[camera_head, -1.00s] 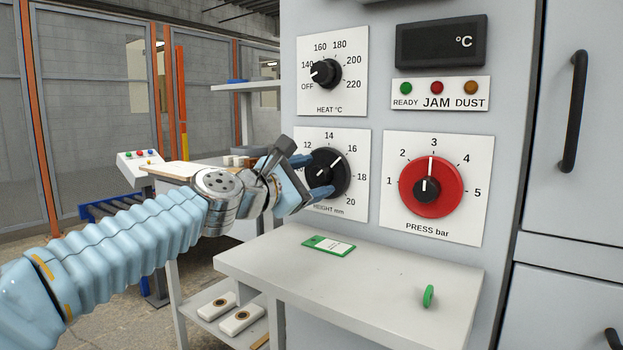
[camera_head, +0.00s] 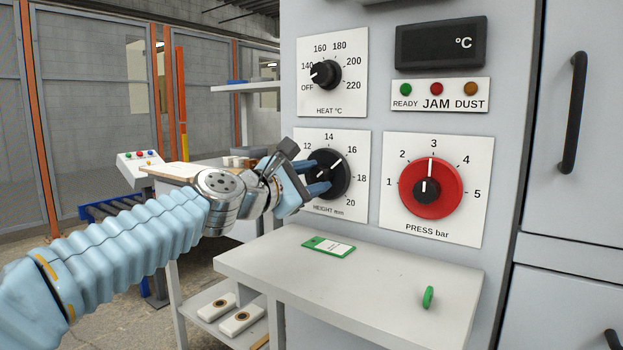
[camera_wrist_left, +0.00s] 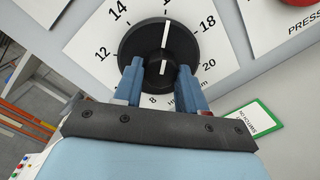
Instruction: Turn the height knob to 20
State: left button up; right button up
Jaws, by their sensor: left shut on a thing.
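The black height knob (camera_head: 341,181) sits on its white panel, on a scale that shows 12 to 20 in the head view. Its white mark points up and right, at about 16. The knob also shows in the left wrist view (camera_wrist_left: 140,42), with its mark standing nearly upright in that picture. My left gripper (camera_head: 322,175) reaches the knob from the lower left. Its two blue fingers (camera_wrist_left: 160,68) are shut on the knob, one at each side of its middle grip. They hide part of the knob and the low end of the scale. My right gripper is not in view.
The heat knob (camera_head: 326,74) is above and the red pressure knob (camera_head: 431,188) is to the right. A black door handle (camera_head: 572,112) stands at the right.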

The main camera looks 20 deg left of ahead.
pick_arm(q)
jog(key=m, duration=0.4)
jog(key=shift+m+p, duration=0.3)
jog(key=shift+p, duration=0.1)
jog(key=m, duration=0.4)
jog(key=shift+g+y+p, duration=0.3)
jog(key=shift+y, duration=0.1)
jog(key=m, duration=0.4)
jog(key=shift+d, duration=0.1)
jog(key=shift+m+y+p, duration=0.4)
jog(key=shift+m+y, duration=0.1)
jog(key=shift+m, duration=1.4)
jog(key=o, duration=1.1)
jog(key=shift+c, duration=0.2)
